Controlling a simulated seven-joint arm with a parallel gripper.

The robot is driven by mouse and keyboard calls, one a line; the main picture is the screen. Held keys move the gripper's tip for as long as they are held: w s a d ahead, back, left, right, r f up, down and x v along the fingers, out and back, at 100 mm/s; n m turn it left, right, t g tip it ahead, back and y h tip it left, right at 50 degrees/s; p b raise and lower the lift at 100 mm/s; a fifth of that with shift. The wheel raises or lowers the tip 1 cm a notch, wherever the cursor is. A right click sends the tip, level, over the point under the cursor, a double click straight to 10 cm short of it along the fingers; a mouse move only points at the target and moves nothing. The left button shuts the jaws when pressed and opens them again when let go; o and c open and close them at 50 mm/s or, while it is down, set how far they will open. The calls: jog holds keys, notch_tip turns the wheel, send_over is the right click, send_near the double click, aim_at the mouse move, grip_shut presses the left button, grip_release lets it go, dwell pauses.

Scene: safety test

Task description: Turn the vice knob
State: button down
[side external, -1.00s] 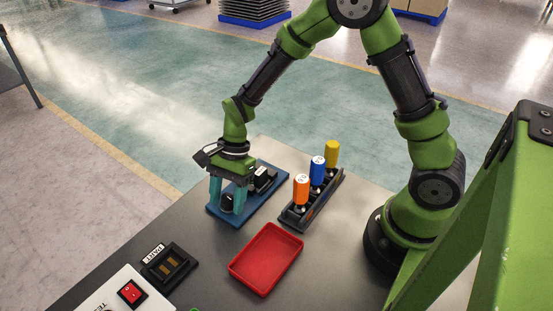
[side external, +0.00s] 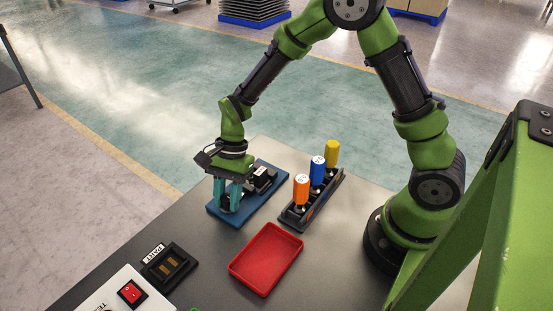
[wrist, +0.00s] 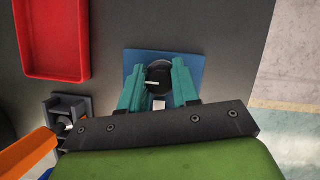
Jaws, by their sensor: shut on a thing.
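The black vice knob (wrist: 158,76) has a white mark on its top and sits at one end of the blue vice base (wrist: 192,62). In the side external view the blue base (side external: 262,203) lies on the table, with the black vice body (side external: 263,179) at its far end. My gripper (side external: 228,207) points down over the near end of the base with its teal fingers closed around the knob. In the wrist view my gripper (wrist: 158,82) has one finger on each side of the knob. The fingers hide part of the knob and base.
A black rack (side external: 318,207) with orange, blue and yellow-handled tools (side external: 301,189) stands right of the vice. A red tray (side external: 266,258) lies in front. A black holder marked PART (side external: 170,264) and a white box with a red switch (side external: 132,292) are at the front left.

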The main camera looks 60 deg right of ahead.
jog(key=n+g, duration=0.1)
jog(key=n, duration=0.3)
jog(key=shift+g, duration=0.3)
jog(key=n+h, duration=0.1)
jog(key=n, duration=0.1)
jog(key=n+g, duration=0.1)
jog(key=n, duration=0.1)
jog(key=shift+n+h, duration=0.4)
jog(key=n+h, duration=0.1)
jog(key=n, duration=0.3)
jog(key=shift+r+n+g+h, duration=0.1)
jog(key=shift+n+g+h, duration=0.2)
jog(key=shift+h, duration=0.1)
jog(key=shift+n+h, duration=0.9)
jog(key=shift+n, duration=1.3)
jog(key=c, duration=0.8)
grip_release()
